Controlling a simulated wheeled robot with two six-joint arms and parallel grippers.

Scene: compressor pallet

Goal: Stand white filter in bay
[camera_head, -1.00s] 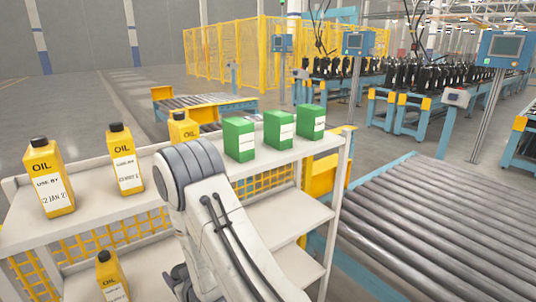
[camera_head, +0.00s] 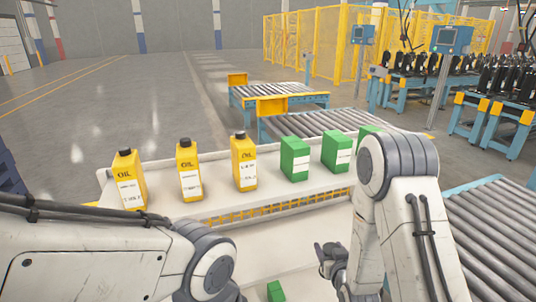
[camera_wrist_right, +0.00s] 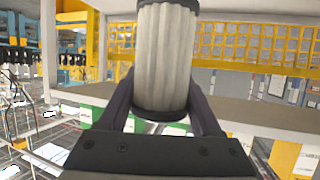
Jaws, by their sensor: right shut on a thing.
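The white filter (camera_wrist_right: 165,58) is a pleated white cylinder with black end caps. It stands roughly upright between the dark fingers of my right gripper (camera_wrist_right: 163,100) in the right wrist view, and the gripper is shut on it. In the head view my right gripper (camera_head: 330,255) is a small dark shape low in front of the shelf rack, and I cannot make out the filter there. My left arm comes in from the left, but its gripper is out of view. I cannot tell which part of the rack is the bay.
The white rack's top shelf (camera_head: 222,207) holds several yellow oil bottles (camera_head: 188,170) and green boxes (camera_head: 295,158). Another green box (camera_head: 275,292) sits lower. In the wrist view a shelf board (camera_wrist_right: 245,127) runs close behind the filter. A roller conveyor (camera_head: 497,232) lies to the right.

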